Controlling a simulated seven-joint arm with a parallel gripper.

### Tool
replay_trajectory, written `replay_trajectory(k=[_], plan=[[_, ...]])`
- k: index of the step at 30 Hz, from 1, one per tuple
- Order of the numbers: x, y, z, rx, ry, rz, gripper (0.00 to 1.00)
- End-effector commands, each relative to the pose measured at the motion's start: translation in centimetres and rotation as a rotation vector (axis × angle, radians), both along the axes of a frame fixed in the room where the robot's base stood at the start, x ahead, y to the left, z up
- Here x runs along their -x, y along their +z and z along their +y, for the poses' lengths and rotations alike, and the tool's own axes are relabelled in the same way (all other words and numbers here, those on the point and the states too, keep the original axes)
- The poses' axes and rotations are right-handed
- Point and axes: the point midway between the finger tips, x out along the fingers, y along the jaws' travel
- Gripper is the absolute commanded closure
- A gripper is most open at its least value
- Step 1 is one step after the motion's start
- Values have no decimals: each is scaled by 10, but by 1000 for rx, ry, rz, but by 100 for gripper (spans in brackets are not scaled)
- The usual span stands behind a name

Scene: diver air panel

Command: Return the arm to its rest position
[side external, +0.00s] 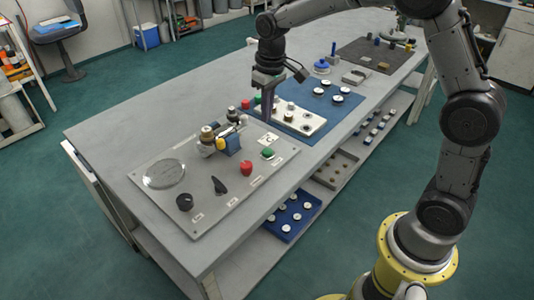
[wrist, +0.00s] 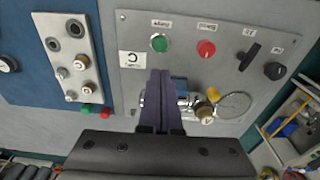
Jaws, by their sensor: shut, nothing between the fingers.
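My gripper (side external: 267,118) points down above the bench, near the far edge of the grey panel (side external: 225,193). It also shows in the wrist view (wrist: 161,74), with its two dark fingers together and nothing between them. In the wrist view the fingers overlap the panel's lower edge and hide part of the blue valve (wrist: 180,88). The panel carries a green button (wrist: 159,42), a red button (wrist: 206,48), a black lever (wrist: 249,54), a black knob (wrist: 274,71) and a round gauge (wrist: 234,105). Contact between fingertips and panel cannot be told.
A white plate with sockets (side external: 307,124) lies on a blue mat (side external: 350,114) beside the gripper. Small red and green caps (wrist: 95,111) sit near the fingers. A brass knob (side external: 207,132) stands up from the panel. The bench's left end (side external: 110,130) is clear.

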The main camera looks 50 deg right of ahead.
Motion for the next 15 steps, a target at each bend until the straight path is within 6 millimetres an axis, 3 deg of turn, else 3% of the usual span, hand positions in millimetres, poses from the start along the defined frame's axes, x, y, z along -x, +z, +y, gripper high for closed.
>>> replay_trajectory(k=[1,6,10,15], plan=[[7,24,1,1,3,-46,100],[55,88,6,4,9,-175,100],[103,118,9,5,10,-261,100],[171,135,11,3,11,-362,100]])
